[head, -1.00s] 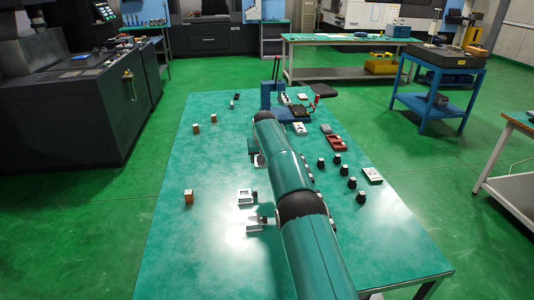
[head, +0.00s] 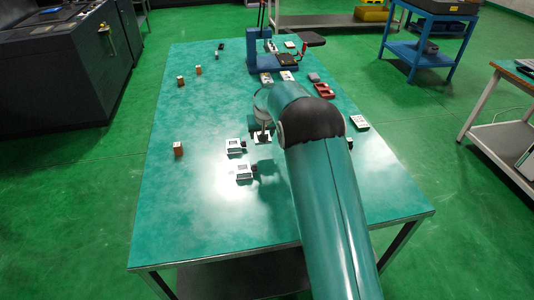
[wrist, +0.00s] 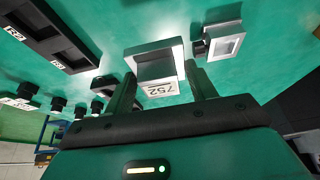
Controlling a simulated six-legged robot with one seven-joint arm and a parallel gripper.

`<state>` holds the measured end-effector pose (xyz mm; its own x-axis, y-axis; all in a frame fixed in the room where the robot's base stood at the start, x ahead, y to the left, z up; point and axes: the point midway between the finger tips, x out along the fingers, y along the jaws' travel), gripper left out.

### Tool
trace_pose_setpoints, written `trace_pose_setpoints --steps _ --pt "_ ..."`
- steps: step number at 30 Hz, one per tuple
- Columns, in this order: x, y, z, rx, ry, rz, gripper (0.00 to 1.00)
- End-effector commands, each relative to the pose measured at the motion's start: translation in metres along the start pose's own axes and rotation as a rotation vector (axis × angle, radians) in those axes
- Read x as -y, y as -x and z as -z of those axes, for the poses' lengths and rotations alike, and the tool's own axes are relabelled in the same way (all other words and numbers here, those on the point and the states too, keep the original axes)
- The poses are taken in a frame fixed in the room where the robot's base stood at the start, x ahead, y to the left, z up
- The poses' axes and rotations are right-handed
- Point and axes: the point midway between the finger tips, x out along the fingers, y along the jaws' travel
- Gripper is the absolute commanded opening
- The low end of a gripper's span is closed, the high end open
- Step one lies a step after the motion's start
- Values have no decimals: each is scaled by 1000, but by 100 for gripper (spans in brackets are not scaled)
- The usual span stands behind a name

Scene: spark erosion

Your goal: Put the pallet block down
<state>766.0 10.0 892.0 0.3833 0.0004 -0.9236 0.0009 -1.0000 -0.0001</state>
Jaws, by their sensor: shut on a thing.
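The pallet block, a grey square block with a pale recessed face and a white label reading 752, sits between the fingers of my gripper (wrist: 163,88) in the wrist view. Its body (wrist: 150,48) shows just beyond the fingertips. My gripper is shut on it. In the head view my gripper (head: 262,128) is low over the green table (head: 205,215), partly behind my arm. I cannot tell whether the block touches the table.
Two similar pale blocks (head: 236,146) (head: 245,172) stand left of my gripper; one shows close by in the wrist view (wrist: 224,46). Brown blocks (head: 178,149) stand further left. A dark labelled holder (wrist: 50,36) is near in the wrist view. The table's front left is clear.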

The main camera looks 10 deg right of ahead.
Motion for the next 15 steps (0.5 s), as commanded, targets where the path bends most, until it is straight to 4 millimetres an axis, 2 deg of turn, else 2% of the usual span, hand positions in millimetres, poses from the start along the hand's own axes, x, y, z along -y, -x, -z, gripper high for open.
trace_pose_setpoints --steps 3,6,12,15 --pt "-6 -12 -23 1 -2 0 18" --pt "-9 -19 -35 0 -3 0 18" --pt "-12 -26 -48 -1 -1 0 18" --pt "-12 -40 -54 1 0 0 18"
